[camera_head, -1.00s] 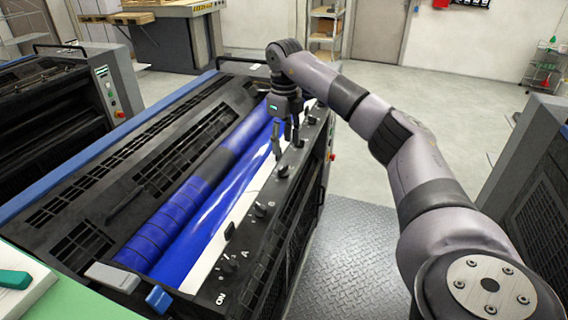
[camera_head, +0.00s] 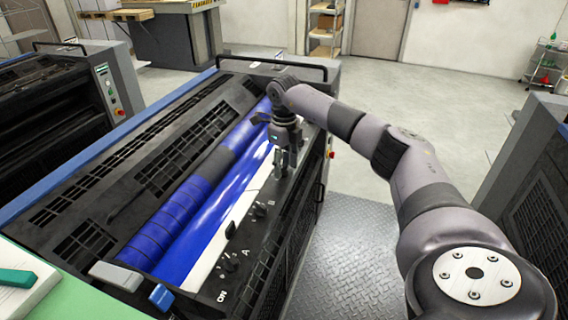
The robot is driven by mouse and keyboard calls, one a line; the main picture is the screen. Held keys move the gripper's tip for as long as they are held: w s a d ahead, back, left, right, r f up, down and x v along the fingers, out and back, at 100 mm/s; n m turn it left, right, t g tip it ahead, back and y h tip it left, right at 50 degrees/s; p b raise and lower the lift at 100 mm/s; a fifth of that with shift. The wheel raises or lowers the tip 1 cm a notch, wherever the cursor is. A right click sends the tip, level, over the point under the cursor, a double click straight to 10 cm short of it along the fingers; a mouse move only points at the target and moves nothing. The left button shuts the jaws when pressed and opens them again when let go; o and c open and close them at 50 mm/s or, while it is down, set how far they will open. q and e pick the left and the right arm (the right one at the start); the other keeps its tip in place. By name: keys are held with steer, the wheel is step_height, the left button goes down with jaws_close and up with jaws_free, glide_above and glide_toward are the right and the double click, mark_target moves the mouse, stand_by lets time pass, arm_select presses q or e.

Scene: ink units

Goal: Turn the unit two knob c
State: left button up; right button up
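The nearest ink unit (camera_head: 140,130) has blue rollers and a black panel strip along its right edge with a row of small black knobs. One knob (camera_head: 260,210) sits midway along the strip, and another knob (camera_head: 230,231) is nearer me, close to the letter A. My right gripper (camera_head: 281,172) points down over the strip, farther along than these knobs. Its fingers look close together and hide the knob position there. I cannot tell whether they grip it. The knob letters are too small to read surely. My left gripper is not in view.
A blue lever (camera_head: 161,297) and a grey lever (camera_head: 115,276) are at the near end of the unit. A black rail (camera_head: 275,67) crosses its far end. Another unit (camera_head: 60,95) stands at left. A metal floor plate (camera_head: 355,255) lies clear at right.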

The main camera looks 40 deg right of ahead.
steer(key=c, duration=0.9)
